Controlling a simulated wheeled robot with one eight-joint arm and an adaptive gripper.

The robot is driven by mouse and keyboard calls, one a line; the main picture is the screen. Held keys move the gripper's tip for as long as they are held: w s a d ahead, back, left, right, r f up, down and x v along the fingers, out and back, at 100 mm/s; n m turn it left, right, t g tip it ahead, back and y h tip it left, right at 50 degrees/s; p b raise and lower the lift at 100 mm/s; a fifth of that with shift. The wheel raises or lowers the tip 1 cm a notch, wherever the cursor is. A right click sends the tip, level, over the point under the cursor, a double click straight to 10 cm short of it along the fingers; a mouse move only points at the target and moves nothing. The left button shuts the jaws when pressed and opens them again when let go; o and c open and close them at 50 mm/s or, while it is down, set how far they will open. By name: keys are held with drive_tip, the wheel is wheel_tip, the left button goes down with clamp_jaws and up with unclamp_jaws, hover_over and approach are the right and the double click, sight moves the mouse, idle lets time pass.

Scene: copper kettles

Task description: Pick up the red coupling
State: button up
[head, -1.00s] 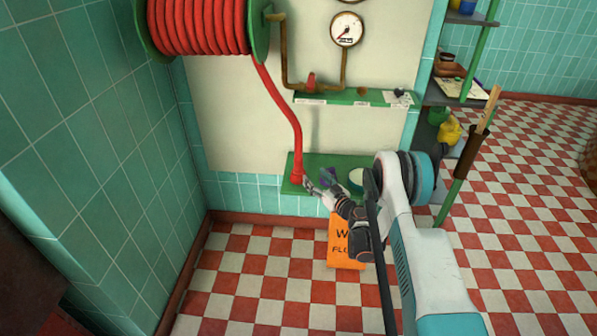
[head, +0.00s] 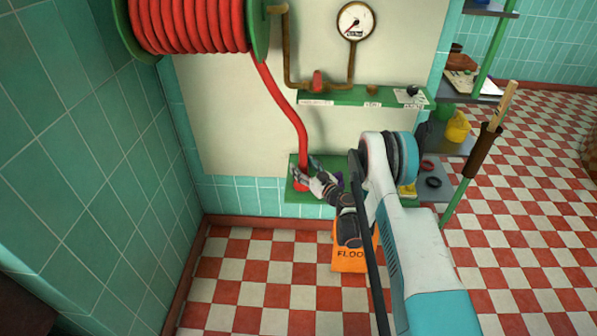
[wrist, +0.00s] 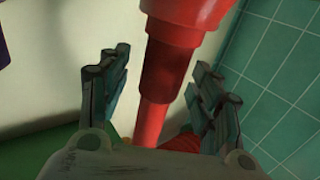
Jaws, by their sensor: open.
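The red coupling (head: 301,185) is at the lower end of the red hose (head: 288,112), standing on the small green shelf by the wall. In the wrist view the coupling (wrist: 182,22) is the wide red piece at the top, narrowing to a darker red section and a thin red length below. My gripper (head: 304,168) is open at the coupling and partly hides it. In the wrist view its fingers (wrist: 160,85) stand on either side of the red piece, with a visible gap on both sides.
A green ledge (head: 350,98) with labels and small fittings sits above, under a gauge (head: 355,21). The hose reel (head: 190,20) hangs at the upper left. An orange floor sign (head: 350,260) stands below. Shelves and a broom (head: 480,150) are to the right.

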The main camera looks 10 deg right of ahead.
drive_tip(key=shift+w+a, duration=0.15)
drive_tip(key=shift+w, duration=0.1)
drive_tip(key=shift+s+r, duration=0.1)
drive_tip(key=c, duration=1.1)
wheel_tip(320, 180, up, 20)
drive_tip(key=p, duration=0.6)
drive_tip(key=shift+p, duration=0.35)
